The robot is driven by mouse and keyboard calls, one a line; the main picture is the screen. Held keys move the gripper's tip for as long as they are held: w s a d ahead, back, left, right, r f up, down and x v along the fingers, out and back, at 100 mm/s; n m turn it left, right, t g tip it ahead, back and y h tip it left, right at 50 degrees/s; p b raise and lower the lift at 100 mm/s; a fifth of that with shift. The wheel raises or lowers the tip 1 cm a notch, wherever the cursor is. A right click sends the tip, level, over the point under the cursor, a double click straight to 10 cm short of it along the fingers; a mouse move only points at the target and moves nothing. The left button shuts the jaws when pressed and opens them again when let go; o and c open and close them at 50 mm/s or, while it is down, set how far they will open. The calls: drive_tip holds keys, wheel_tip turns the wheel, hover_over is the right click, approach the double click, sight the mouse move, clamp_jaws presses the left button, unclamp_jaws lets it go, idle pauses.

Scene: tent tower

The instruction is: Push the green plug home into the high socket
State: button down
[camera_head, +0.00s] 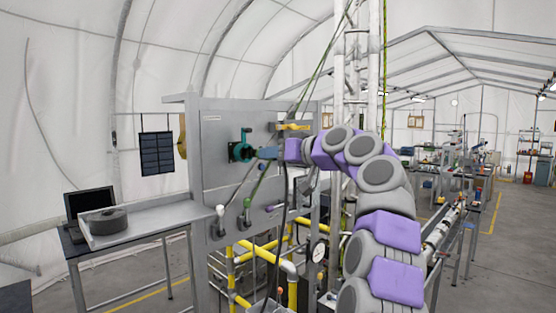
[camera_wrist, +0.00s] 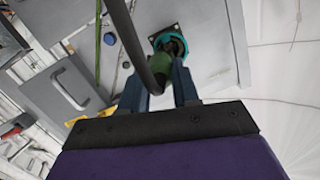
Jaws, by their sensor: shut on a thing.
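The high socket is a teal ring on a square plate (camera_head: 240,151) on the grey upright panel (camera_head: 222,118). In the wrist view, the socket (camera_wrist: 170,40) has a dark opening, facing my gripper. My gripper (camera_wrist: 159,72) is shut on the green plug (camera_wrist: 161,66), held between its two blue-grey fingers. The plug's front end is at the socket mouth; how deep it sits cannot be told. A thick dark cable (camera_wrist: 128,35) crosses in front of the plug. In the head view, my gripper (camera_head: 268,153) is level with the socket, and the plug is hidden there.
A yellow-handled fitting (camera_head: 292,127) is on the panel's upper right. Connectors with green (camera_head: 247,203) and white (camera_head: 221,212) ends stand below the socket. Yellow pipes (camera_head: 262,250) run beneath.

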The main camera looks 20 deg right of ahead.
drive_tip(key=shift+s+a, duration=0.1)
drive_tip(key=shift+a, duration=0.25)
drive_tip(key=shift+w+a+f+h, duration=0.1)
drive_tip(key=shift+w+a+h, duration=0.1)
drive_tip(key=shift+a+h, duration=0.1)
drive_tip(key=shift+s+d, duration=0.15)
drive_tip(key=shift+d, duration=0.7)
drive_tip(key=shift+a+b, duration=0.3)
drive_tip(key=shift+a, duration=0.25)
drive_tip(key=shift+s+a, duration=0.1)
drive_tip(key=shift+a, duration=0.45)
drive_tip(key=shift+s+b, duration=0.2)
drive_tip(key=shift+b, duration=0.25)
drive_tip(key=shift+s+a+r, duration=0.1)
drive_tip(key=shift+a+r, duration=0.1)
drive_tip(key=shift+a, duration=0.15)
